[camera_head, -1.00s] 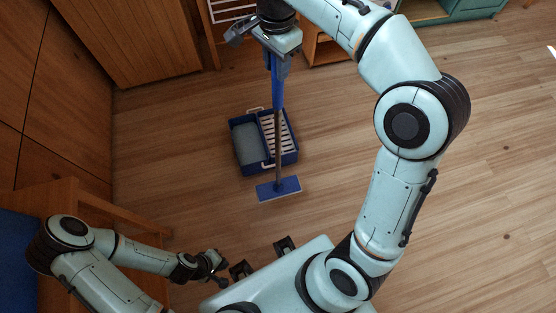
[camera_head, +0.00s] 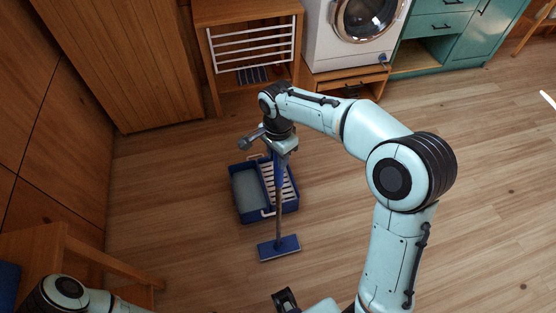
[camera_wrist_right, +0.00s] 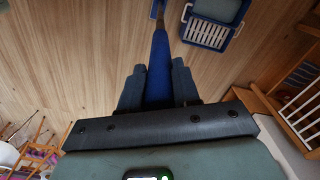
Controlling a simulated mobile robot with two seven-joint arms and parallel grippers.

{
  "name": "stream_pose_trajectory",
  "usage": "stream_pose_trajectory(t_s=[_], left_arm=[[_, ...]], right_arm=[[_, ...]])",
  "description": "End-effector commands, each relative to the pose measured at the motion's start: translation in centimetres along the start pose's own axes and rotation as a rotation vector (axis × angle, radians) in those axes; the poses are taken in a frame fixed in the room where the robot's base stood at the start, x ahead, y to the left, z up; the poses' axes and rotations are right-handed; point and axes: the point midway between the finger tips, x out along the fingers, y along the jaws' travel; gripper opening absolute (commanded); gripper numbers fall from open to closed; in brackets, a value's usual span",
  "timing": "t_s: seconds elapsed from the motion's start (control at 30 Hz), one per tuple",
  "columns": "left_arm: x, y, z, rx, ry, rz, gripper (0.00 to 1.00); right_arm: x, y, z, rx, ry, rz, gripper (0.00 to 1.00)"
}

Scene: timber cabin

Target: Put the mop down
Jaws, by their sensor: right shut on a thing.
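The mop has a blue grip, a grey pole and a flat blue head (camera_head: 279,247). My right gripper (camera_head: 277,150) is shut on the mop's upper handle. The mop stands nearly upright, its head low by the floor in front of the bucket; I cannot tell whether it touches. In the right wrist view the blue handle (camera_wrist_right: 159,70) runs between the two dark fingers (camera_wrist_right: 158,88). The blue bucket (camera_head: 249,217) with a white slatted wringer (camera_head: 288,185) is on the floor just behind the mop.
A wooden rack (camera_head: 205,55) and a white washing machine (camera_head: 320,40) stand at the back, with a teal cabinet (camera_head: 470,45) to the right. A wooden table (camera_head: 85,245) is at the left.

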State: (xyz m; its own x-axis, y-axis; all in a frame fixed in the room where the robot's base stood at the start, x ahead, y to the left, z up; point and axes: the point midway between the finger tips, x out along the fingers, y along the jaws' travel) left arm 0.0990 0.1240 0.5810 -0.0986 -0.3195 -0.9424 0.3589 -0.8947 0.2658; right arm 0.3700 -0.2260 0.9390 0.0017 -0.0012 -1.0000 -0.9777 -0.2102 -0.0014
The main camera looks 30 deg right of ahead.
Motion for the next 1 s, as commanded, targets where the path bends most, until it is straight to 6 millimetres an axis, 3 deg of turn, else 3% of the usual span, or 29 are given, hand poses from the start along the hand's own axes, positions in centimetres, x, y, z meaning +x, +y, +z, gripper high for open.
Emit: stream_pose_trajectory(t_s=[0.13,0.57,0.6,0.63,1.0], left_arm=[[0.3,-0.1,0.1,0.0,-0.001,0.0,0.0],[0.6,-0.2,0.1,-0.001,-0.002,-0.001,0.0],[0.5,-0.2,0.1,-0.001,-0.002,-0.001,0.0],[0.5,-0.2,0.1,-0.001,-0.002,-0.001,0.0],[0.2,-0.1,0.0,0.0,-0.001,0.0,0.0]], right_arm=[[1.9,0.0,0.0,0.0,0.0,0.001,0.0],[2.5,0.0,0.0,0.0,0.0,0.0,0.0],[2.5,0.1,0.0,0.0,0.0,0.002,0.44],[2.5,0.1,0.0,0.0,0.0,0.002,0.54],[2.0,0.0,0.0,0.0,0.0,0.001,0.56]])
